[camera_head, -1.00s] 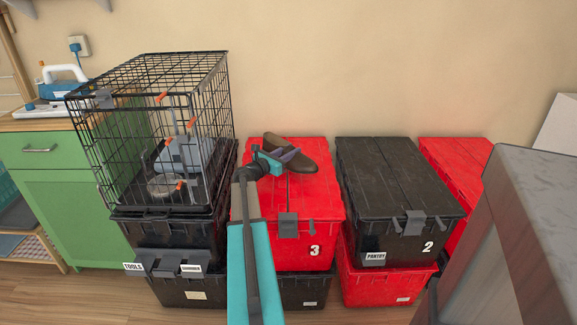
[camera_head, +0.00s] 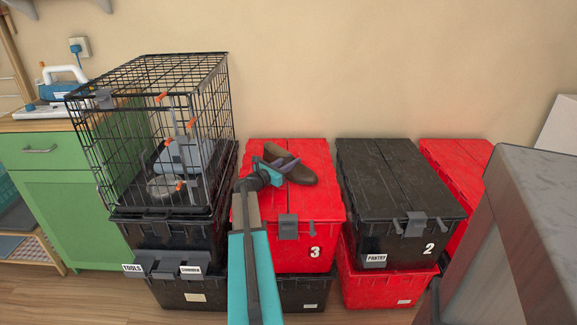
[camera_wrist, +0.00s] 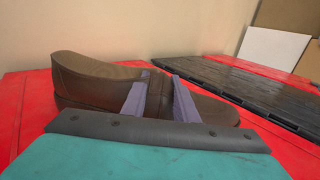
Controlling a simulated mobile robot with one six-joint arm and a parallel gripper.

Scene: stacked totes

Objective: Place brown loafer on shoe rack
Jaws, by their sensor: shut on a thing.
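The brown loafer (camera_head: 301,174) is at the red tote marked 3 (camera_head: 318,212), over its lid. My gripper (camera_head: 284,165) is shut on the loafer, with its purple fingers across the shoe's middle. In the wrist view the loafer (camera_wrist: 95,82) lies sideways, heel to the left and toe to the right, between the fingers of my gripper (camera_wrist: 160,98). I cannot tell whether its sole touches the lid. No shoe rack can be made out for certain; a low slatted wooden unit (camera_head: 38,246) stands at the far left.
A wire crate (camera_head: 150,130) stands on black totes to the left. A black tote marked 2 (camera_head: 395,180) stands to the right on a red one. A green cabinet (camera_head: 55,205) is at the left, and a grey block (camera_head: 535,200) fills the near right.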

